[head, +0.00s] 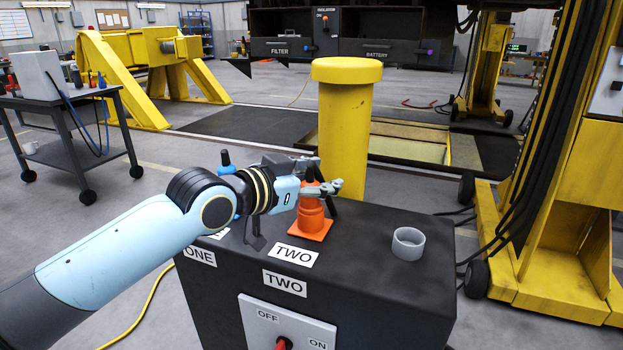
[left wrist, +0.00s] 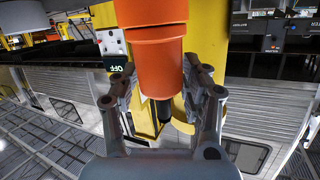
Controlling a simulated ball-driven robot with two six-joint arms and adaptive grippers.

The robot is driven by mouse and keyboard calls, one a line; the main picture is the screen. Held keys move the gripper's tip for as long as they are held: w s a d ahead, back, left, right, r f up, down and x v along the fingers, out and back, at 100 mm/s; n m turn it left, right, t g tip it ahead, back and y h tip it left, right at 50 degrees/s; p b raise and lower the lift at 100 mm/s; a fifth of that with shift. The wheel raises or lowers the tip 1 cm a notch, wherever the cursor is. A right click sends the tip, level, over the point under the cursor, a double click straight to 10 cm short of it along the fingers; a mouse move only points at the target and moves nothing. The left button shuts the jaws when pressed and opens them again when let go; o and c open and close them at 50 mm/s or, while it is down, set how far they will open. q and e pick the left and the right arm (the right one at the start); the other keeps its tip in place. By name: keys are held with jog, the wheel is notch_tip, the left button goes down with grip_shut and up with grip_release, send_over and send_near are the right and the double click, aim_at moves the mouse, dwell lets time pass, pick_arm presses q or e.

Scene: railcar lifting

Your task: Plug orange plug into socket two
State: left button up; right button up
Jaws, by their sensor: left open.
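The orange plug (head: 311,208) stands upright on an orange square base on top of the black box, behind the TWO label (head: 295,255). I cannot tell from here how deep it sits in socket two. My left gripper (head: 324,187) is at the upper part of the plug, with its fingers open around it. In the left wrist view the orange plug (left wrist: 160,55) lies between the open fingers of the left gripper (left wrist: 162,88), with a dark tip beyond. The arm hides part of the ONE area. My right gripper is out of view.
The black box (head: 350,275) also carries a grey ring socket (head: 408,243) at right and a switch panel (head: 287,325) in front. A yellow post (head: 345,130) stands right behind the box. A dark cart (head: 75,130) stands at left; floor between is clear.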

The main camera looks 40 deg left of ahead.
pick_arm(q)
jog(key=v, duration=1.1)
jog(key=shift+s, duration=0.4)
jog(key=shift+a+r, duration=0.1)
